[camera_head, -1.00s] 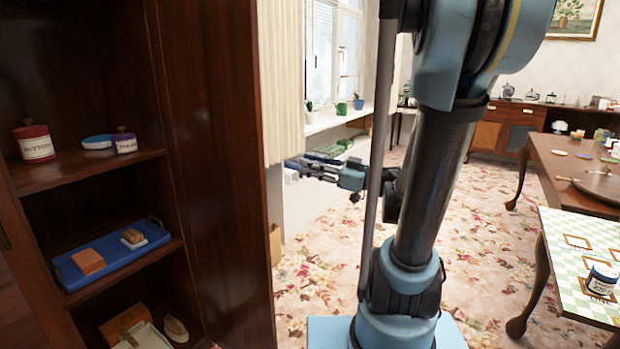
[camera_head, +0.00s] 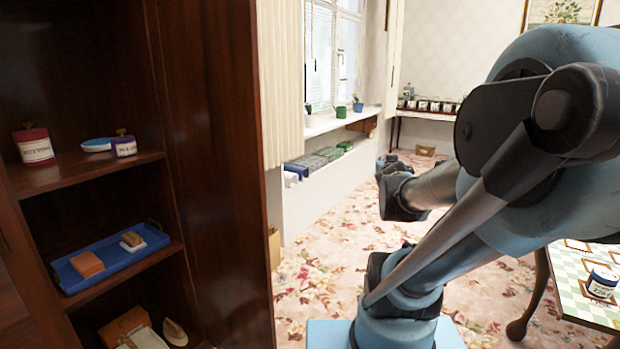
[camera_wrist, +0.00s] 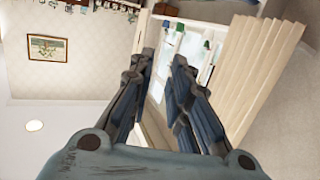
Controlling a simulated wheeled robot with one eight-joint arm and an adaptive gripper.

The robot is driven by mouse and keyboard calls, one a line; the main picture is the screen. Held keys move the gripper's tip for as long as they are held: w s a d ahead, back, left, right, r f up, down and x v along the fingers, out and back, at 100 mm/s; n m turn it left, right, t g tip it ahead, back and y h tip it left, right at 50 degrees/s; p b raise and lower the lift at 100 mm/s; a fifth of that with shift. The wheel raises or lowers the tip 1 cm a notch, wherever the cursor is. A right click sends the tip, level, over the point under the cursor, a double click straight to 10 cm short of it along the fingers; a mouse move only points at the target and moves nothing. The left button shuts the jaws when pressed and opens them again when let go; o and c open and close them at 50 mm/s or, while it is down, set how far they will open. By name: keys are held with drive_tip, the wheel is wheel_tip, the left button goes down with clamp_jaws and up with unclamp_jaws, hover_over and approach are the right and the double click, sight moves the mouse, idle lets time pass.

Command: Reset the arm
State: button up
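My gripper (camera_wrist: 160,85) shows in the wrist view with its two dark blue fingers apart and nothing between them. Past the fingers lie the window and a pale curtain (camera_wrist: 262,72), seen tilted. In the head view my arm is folded at the right, its upper links at the right edge. The gripper's fingers are hidden or too small to tell there.
A dark wooden cabinet (camera_head: 215,180) stands close on the left, holding a blue tray (camera_head: 112,258) and jars. A green checkered table (camera_head: 580,290) stands at the right. The windowsill (camera_head: 335,122) holds small pots. Flowered carpet (camera_head: 310,285) is clear between.

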drive_tip(key=s+a+f+n+g+y, duration=0.1)
drive_tip(key=s+a+f+g, duration=0.2)
drive_tip(key=s+f+g, duration=0.4)
drive_tip(key=s+a+f+n+g+y, duration=0.1)
drive_tip(key=s+a+f+g+y, duration=0.1)
drive_tip(key=s+f+g, duration=0.4)
drive_tip(key=s+a+f, duration=0.1)
drive_tip(key=s+f, duration=0.4)
drive_tip(key=s, duration=0.4)
drive_tip(key=shift+s+g, duration=0.4)
